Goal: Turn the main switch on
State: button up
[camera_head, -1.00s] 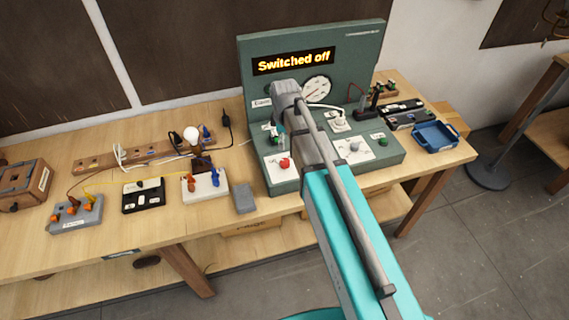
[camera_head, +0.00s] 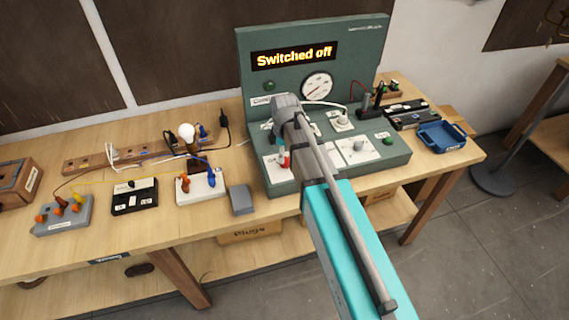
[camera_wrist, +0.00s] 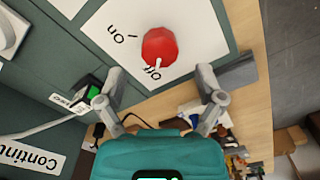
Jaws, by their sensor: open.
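The main switch is a red round knob (camera_wrist: 160,46) on a white plate (camera_wrist: 195,25) marked "on" and "off". Its white pointer is at "off". In the head view the knob (camera_head: 286,160) shows only partly, at the front left of the green test panel (camera_head: 330,182). The panel's display (camera_head: 293,57) reads "Switched off". My gripper (camera_wrist: 160,77) is open and empty in the wrist view. Its fingers are spread to either side, just short of the knob in the picture. In the head view my arm hides most of the gripper.
A grey block (camera_head: 241,200) lies left of the panel. A white terminal box (camera_head: 202,186) with wires and a lit-looking bulb (camera_head: 187,132) stand further left. A green button (camera_wrist: 94,93) is near one finger. A blue tray (camera_head: 442,136) is at right.

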aim_at(285, 163)
jog(key=shift+f+b, duration=1.3)
jog(key=shift+f, duration=0.35)
jog(key=c, duration=1.1)
jog(key=shift+c, duration=0.2)
